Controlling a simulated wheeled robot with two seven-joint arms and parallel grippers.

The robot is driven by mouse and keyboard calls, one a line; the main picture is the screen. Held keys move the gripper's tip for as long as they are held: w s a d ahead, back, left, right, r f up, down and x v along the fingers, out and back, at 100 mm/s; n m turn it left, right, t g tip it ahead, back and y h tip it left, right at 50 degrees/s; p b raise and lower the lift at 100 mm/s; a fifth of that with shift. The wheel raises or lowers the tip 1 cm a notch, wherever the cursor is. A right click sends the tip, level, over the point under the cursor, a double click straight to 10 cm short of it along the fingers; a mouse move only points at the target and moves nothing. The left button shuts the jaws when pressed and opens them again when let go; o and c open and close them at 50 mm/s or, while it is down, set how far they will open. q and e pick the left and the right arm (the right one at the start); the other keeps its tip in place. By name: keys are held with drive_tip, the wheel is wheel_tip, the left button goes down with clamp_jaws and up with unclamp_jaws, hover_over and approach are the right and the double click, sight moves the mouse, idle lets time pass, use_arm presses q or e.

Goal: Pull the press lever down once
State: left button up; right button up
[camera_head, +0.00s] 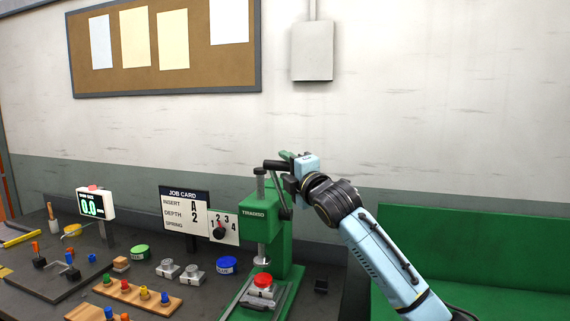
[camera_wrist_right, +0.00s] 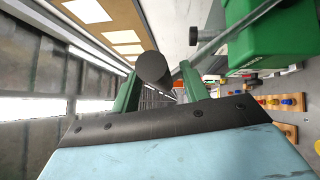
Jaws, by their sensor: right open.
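The green press (camera_head: 280,235) stands on the bench in the middle of the head view. Its lever (camera_head: 285,204) rises along the press's right side to a black handle (camera_head: 273,164) at the top. My right gripper (camera_head: 287,162) is at that handle, above the press. In the right wrist view, the round black end of the handle (camera_wrist_right: 153,67) lies between the two green fingers of the open right gripper (camera_wrist_right: 160,82). I cannot tell whether the fingers touch it. The press body also shows at the upper right there (camera_wrist_right: 280,40). My left gripper is not in view.
A job card (camera_head: 185,211) and numbered dial (camera_head: 223,229) stand left of the press. A red-topped piece (camera_head: 263,280) sits under the ram. A green panel (camera_head: 480,245) is at right.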

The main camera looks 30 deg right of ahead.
drive_tip(key=shift+w+r, duration=0.1)
drive_tip(key=shift+w, duration=0.5)
drive_tip(key=shift+c, duration=0.5)
clamp_jaws()
